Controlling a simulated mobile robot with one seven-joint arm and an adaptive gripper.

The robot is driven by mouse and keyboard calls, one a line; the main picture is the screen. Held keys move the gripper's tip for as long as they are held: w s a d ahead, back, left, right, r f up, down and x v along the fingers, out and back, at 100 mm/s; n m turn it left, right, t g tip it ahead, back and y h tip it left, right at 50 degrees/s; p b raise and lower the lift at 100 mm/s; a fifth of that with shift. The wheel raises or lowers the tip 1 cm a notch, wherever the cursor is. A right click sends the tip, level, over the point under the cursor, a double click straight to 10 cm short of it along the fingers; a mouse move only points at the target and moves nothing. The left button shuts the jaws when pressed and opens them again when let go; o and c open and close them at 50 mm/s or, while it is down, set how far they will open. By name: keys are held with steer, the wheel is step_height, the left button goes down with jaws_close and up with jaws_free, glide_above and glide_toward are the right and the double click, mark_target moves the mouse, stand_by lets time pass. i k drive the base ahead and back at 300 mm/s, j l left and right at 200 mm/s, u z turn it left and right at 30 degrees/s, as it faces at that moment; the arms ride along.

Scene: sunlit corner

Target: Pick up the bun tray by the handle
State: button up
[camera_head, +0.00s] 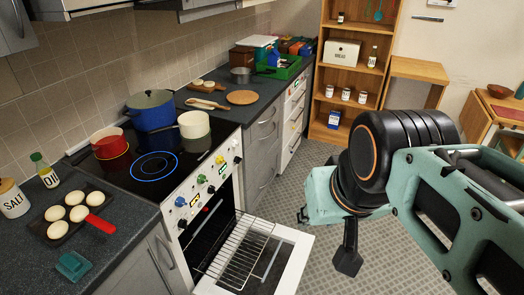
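The bun tray (38,228) is a dark, flat tray on the counter at the lower left. Several pale round buns (78,214) lie on it. Its red handle (101,224) points to the lower right, toward the counter's front edge. My gripper (347,262) hangs over the floor right of the open oven, well apart from the tray. One dark finger shows clearly; the rest is hidden behind the arm, so its opening cannot be told.
A teal block-like object (72,265) sits just below the tray. A salt jar (12,198) and oil bottle (44,170) stand left and behind it. Red (109,143), blue (152,110) and cream pots (194,125) stand on the stove. The open oven door (290,262) and rack (236,250) jut into the floor space.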

mark_target(81, 205)
steer(key=u, duration=1.7)
